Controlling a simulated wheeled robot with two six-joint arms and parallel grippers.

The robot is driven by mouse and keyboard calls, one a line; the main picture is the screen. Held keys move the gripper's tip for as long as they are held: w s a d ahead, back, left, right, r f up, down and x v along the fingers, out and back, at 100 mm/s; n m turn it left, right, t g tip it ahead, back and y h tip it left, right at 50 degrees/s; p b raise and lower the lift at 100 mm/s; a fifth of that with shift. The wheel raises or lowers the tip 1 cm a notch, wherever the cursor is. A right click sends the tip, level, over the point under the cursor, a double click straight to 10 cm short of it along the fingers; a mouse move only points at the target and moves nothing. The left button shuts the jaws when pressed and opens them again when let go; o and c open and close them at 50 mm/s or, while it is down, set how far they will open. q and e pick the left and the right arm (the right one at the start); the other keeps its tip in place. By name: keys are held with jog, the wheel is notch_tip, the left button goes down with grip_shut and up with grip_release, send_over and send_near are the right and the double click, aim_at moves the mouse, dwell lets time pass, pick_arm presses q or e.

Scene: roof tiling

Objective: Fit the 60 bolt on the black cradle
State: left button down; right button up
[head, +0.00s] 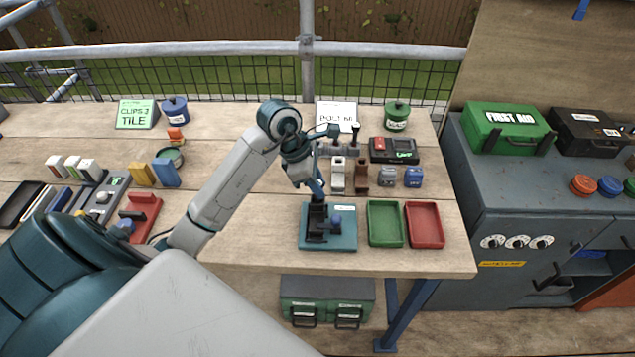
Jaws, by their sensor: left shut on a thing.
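The black cradle (317,234) stands on a teal base plate (345,242) at the front of the bench. A blue knob (336,220) shows at its right side. My left gripper (318,196) points down just above the cradle. It is shut on a small dark thing that seems to be the bolt, mostly hidden by the fingers and merging with the cradle. I cannot tell whether it touches the cradle or is seated. A card (337,112) at the back seems to read BOLT 60. My right gripper is not in view.
A green tray (385,224) and a red tray (424,225) lie right of the plate. Behind are white (338,174) and brown (361,176) blocks, two blue-grey pieces (413,177), a grey rack (340,150) and a black device (394,156). Bare bench lies left of the plate.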

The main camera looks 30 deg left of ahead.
pick_arm(q)
jog(key=shift+b, duration=0.4)
dwell(0.7)
jog(key=shift+f+b, duration=0.4)
jog(key=shift+b, duration=0.25)
jog(key=shift+f+b, duration=0.15)
jog(key=shift+b, duration=0.35)
dwell(0.7)
jog(key=c, duration=1.1)
grip_release()
jog(key=shift+c, duration=0.2)
